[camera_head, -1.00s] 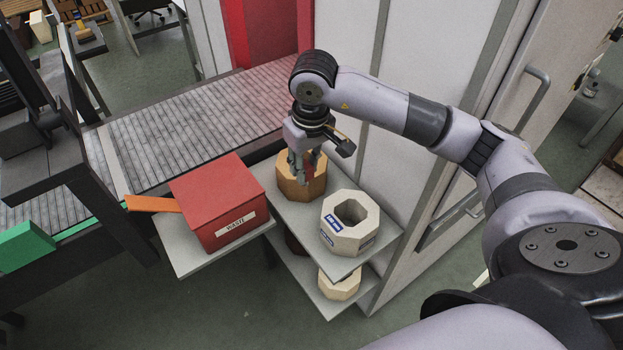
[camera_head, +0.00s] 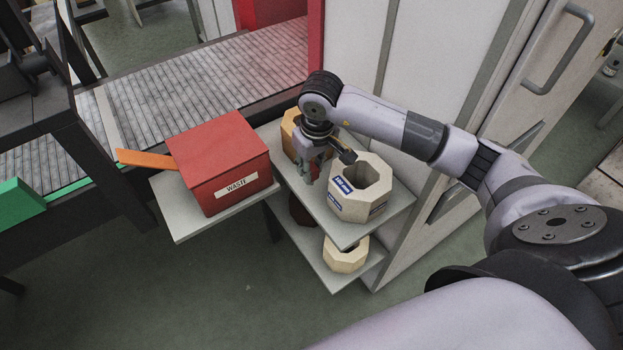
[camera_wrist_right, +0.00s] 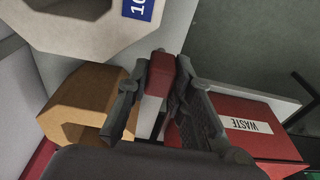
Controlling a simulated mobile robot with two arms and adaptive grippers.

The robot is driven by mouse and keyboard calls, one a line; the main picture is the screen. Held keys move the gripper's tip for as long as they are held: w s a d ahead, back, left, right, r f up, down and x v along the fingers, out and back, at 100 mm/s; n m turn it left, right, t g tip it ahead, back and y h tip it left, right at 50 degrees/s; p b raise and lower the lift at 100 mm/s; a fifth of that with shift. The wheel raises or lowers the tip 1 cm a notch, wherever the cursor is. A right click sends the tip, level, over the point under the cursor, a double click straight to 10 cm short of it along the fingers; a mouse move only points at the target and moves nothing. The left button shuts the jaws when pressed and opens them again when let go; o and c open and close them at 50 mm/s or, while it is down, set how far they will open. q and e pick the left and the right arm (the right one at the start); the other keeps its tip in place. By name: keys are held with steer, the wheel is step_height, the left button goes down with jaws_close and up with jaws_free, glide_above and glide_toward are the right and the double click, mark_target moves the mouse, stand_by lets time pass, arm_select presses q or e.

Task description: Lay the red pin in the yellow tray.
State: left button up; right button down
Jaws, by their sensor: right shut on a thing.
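My right gripper (camera_head: 310,176) is shut on the red pin, just in front of the orange octagonal holder and left of the cream one, above the upper shelf. In the right wrist view the red pin (camera_wrist_right: 162,68) shows between the two fingers, with a pale grey part below its red end. Much of the pin is hidden by the fingers in the head view. No yellow tray shows in either view. My left gripper is not in view.
The orange holder (camera_head: 291,133) and cream holder (camera_head: 350,205) stand on the upper shelf (camera_head: 345,236). Another cream holder (camera_head: 346,258) stands on the lower shelf. A red WASTE box (camera_head: 220,160) sits left, with an orange piece (camera_head: 147,160) projecting. A roller conveyor (camera_head: 190,95) runs behind.

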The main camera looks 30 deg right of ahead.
step_height(320, 180, down, 4)
steer(key=shift+r+b, duration=0.1)
steer(key=shift+b, duration=0.6)
steer(key=shift+r, duration=0.1)
steer(key=c, duration=1.4)
jaws_free()
